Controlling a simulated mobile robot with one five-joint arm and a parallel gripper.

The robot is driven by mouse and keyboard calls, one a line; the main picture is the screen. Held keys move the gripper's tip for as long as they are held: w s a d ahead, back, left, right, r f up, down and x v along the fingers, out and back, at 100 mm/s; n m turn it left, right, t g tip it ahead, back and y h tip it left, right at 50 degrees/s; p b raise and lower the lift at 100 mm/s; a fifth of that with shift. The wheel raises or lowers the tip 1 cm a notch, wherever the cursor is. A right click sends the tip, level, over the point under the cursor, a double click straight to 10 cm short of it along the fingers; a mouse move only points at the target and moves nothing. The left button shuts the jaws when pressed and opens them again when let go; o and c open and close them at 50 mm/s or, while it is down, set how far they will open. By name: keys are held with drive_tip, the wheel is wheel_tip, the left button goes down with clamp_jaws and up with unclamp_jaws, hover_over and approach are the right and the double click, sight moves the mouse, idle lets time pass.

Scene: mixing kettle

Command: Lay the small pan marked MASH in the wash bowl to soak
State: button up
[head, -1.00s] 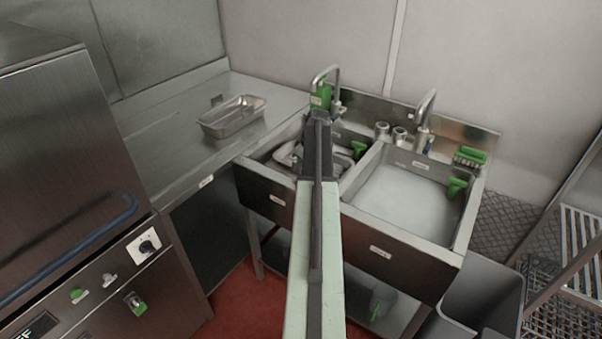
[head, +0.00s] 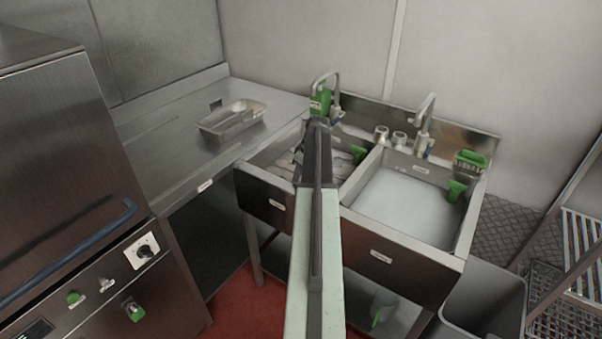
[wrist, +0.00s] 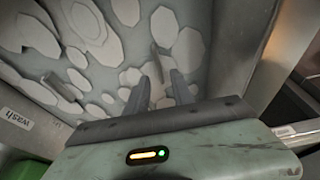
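The wash bowl (head: 266,174) is the left basin of the double sink. In the wrist view its wash label (wrist: 17,119) shows beside water with pale foam patches (wrist: 190,48). My gripper (wrist: 160,78) is over this water, its two fingers apart with no pan between them. A narrow grey piece shows just beyond the fingertips; I cannot tell what it is. No pan rim stands out clearly in the bowl, and my arm covers part of it. A shallow metal pan (head: 232,117) sits on the left counter; no marking on it is readable.
The right basin (head: 405,205) holds pale, plain liquid. Taps (head: 427,112) and a green brush (head: 470,158) stand along the back ledge. The steel counter (head: 165,150) has free room. A grey bin (head: 485,300) stands at the lower right.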

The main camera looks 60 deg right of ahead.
drive_tip(key=shift+r, duration=0.1)
drive_tip(key=shift+r+p, duration=0.3)
drive_tip(key=shift+p, duration=0.1)
drive_tip(key=p+v, duration=1.2)
drive_tip(key=shift+r, duration=0.25)
